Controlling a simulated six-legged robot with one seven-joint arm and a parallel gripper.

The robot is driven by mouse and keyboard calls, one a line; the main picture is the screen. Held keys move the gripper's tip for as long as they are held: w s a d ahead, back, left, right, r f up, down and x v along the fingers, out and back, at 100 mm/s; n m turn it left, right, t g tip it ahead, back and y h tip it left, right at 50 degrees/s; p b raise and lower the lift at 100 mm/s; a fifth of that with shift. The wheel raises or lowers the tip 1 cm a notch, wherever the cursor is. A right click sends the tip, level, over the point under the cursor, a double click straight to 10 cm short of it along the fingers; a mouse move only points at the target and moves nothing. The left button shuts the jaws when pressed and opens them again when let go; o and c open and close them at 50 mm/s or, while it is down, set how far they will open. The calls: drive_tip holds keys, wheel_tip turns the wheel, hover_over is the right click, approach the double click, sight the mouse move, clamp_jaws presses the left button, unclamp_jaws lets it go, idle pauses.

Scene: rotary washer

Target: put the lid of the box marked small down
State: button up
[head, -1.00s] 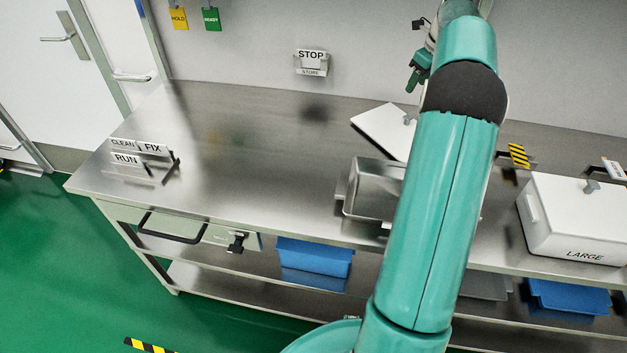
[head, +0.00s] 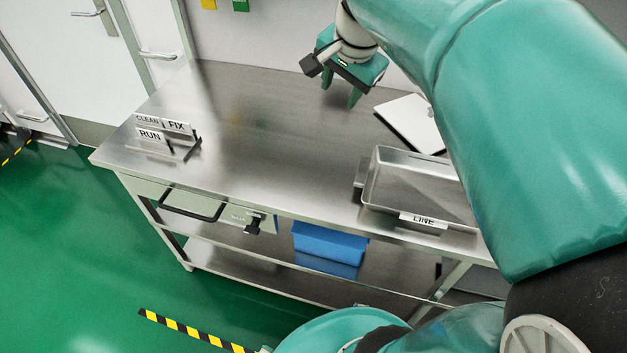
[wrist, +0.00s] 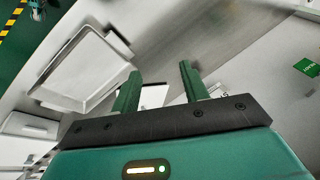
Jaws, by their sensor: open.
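My gripper (head: 341,92) is open and empty above the back of the steel bench, left of a white panel. Its two green fingers also show apart in the wrist view (wrist: 159,70). The white panel (head: 412,120) sits behind the metal tray and looks like a lid; my arm hides its right part. In the wrist view a white patch (wrist: 153,97) shows between and beyond the fingers; I cannot tell if it is the same panel. No marking "small" is readable, and the box itself cannot be made out.
A metal tray (head: 425,185) marked LINE stands at the bench front. A sign holder with CLEAN, FIX and RUN (head: 165,140) stands at the left. The bench top (head: 260,130) between is clear. My arm covers the right side.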

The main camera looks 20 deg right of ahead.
drive_tip(key=s+a+f+n, duration=0.3)
drive_tip(key=s+a+n, duration=0.2)
drive_tip(key=s+n, duration=0.1)
drive_tip(key=s+a+f+n+t, duration=0.1)
drive_tip(key=s+a+f+n, duration=0.3)
drive_tip(key=s+a+n, duration=0.2)
drive_tip(key=shift+s+f, duration=0.15)
drive_tip(key=shift+s, duration=1.05)
drive_tip(key=shift+a, duration=0.1)
drive_tip(key=shift+c, duration=1)
drive_tip(key=shift+s+a, duration=0.1)
